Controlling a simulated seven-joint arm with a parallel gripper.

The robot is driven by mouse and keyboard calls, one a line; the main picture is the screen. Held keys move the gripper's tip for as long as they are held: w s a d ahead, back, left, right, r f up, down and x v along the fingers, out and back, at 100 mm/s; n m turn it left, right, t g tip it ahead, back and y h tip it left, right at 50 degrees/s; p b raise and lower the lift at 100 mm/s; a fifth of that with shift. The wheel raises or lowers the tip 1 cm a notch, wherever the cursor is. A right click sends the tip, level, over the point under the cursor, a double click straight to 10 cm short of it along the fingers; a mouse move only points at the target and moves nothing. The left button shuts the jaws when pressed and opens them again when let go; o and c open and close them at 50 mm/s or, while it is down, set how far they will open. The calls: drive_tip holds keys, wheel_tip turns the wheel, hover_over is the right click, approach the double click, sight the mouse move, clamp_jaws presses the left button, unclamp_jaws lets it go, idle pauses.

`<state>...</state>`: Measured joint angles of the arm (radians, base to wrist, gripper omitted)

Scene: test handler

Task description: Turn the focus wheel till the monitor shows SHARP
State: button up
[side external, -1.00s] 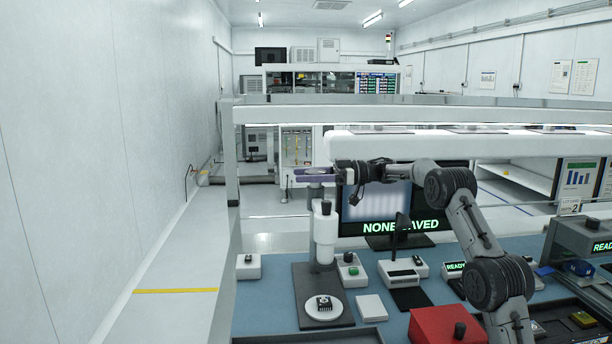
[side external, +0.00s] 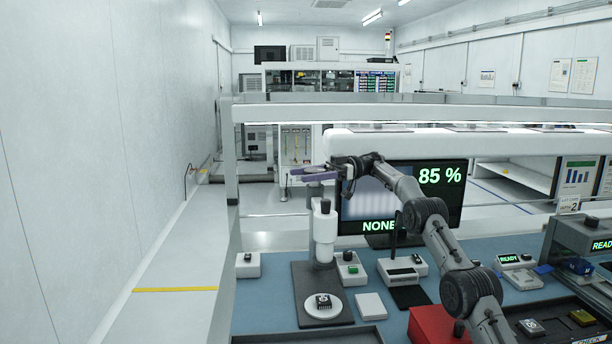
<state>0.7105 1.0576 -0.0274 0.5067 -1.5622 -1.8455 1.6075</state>
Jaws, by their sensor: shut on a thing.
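The monitor (side external: 446,200) stands behind the bench and reads "85 %" in green at its upper right. The green word "NONE" shows below, and my arm covers the rest of that line. The left of the screen shows a blurred, pale striped picture. The white microscope (side external: 325,240) stands upright on a dark base at the left. My gripper (side external: 316,173), with purple fingers, is level at the top of its column. It is shut on the grey round focus wheel (side external: 314,168), which is partly hidden by the fingers.
A chip on a white round stage (side external: 335,308) lies under the microscope. Small button boxes (side external: 350,270) and a red box (side external: 430,325) stand to the right. An overhead beam (side external: 420,112) crosses above my gripper. Blue bench shows between the items.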

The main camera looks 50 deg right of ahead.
sight(310, 171)
drive_tip(key=shift+s+a+r+n+g, duration=0.1)
drive_tip(key=shift+a+r+n+g, duration=0.05)
drive_tip(key=shift+r+n+g, duration=0.2)
idle(0.6)
drive_tip(key=o, duration=1.3)
drive_tip(key=shift+f, duration=0.15)
drive_tip(key=shift+m+t+h, duration=0.3)
drive_tip(key=shift+m+t, duration=0.45)
drive_tip(key=shift+t, duration=0.2)
